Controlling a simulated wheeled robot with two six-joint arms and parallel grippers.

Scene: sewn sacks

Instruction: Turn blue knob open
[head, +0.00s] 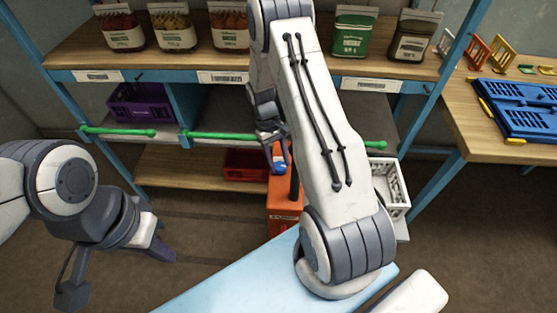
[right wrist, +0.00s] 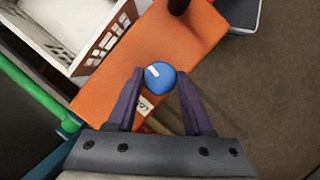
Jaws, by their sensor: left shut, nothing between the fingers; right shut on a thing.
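The blue knob (right wrist: 160,77) sits on top of an orange box (right wrist: 188,48), with a short white mark towards its upper left in the right wrist view. In the head view the knob (head: 280,168) shows below my right gripper (head: 276,154), and the orange box (head: 284,222) is partly hidden by my right arm. My right gripper is shut on the knob, one dark purple finger on each side. My left gripper (head: 162,252) is shut and empty, low at the left, well away from the knob. A pale label on the box is partly covered by a finger.
A dark post (right wrist: 180,5) rises from the box near the knob. A white crate (head: 391,187) stands right of the box, with a red bin (head: 245,165) to its left. Green shelf rails (head: 120,131) run behind. Sacks (head: 355,32) line the upper shelf.

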